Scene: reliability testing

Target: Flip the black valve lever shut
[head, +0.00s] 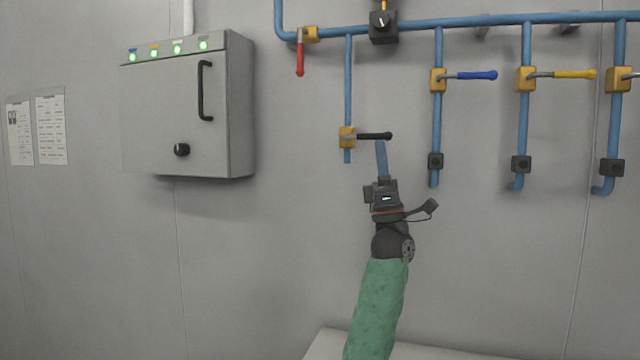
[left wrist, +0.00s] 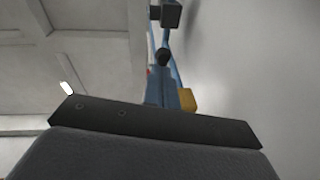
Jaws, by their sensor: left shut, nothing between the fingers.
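The black valve lever (head: 374,136) sticks out level to the right from its yellow valve body (head: 347,137), across the line of its vertical blue pipe (head: 348,85). My left gripper (head: 381,147) points up from below, its blue fingers shut and empty. In the head view the fingertips are right under the lever, near its free end; I cannot tell whether they touch it. In the left wrist view the fingers (left wrist: 171,97) show past the dark gripper body, with the lever's dark end (left wrist: 163,57) just beyond them and the yellow valve body (left wrist: 188,98) beside them. My right gripper is not in view.
A red lever (head: 300,58) hangs down at upper left. A blue lever (head: 476,75) and a yellow lever (head: 575,74) stick out level on the pipes to the right. A grey control box (head: 165,115) is on the wall at left. The wall below the lever is clear.

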